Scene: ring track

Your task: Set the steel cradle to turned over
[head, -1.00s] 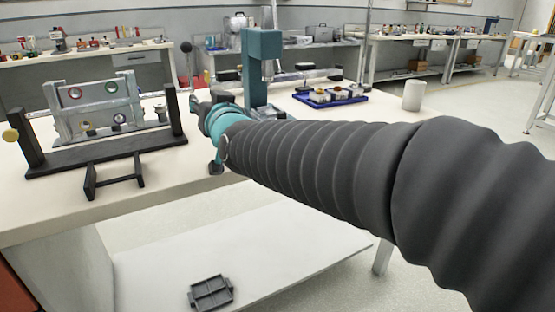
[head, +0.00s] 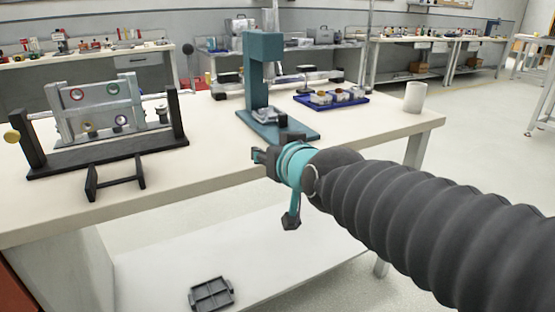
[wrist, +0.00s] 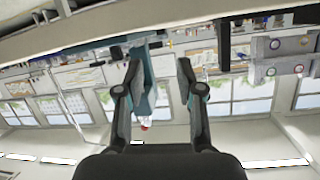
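The steel cradle (head: 96,108) is a grey metal frame with several coloured rings. It hangs upright between two dark posts on a dark base (head: 105,157) at the left of the table, with a yellow knob (head: 12,136) on the left post. My gripper (head: 262,156) is right of the cradle near the table's front edge, apart from it. In the wrist view my gripper's two fingers (wrist: 158,75) are spread with nothing between them. The wrist view looks upside down, and the cradle (wrist: 285,55) shows at its upper right.
A teal press (head: 262,85) stands on the table behind my gripper. A blue tray (head: 330,101) with small parts and a white cup (head: 415,97) are farther right. A dark stand (head: 116,177) lies before the cradle. A grey tray (head: 211,293) is on the lower shelf.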

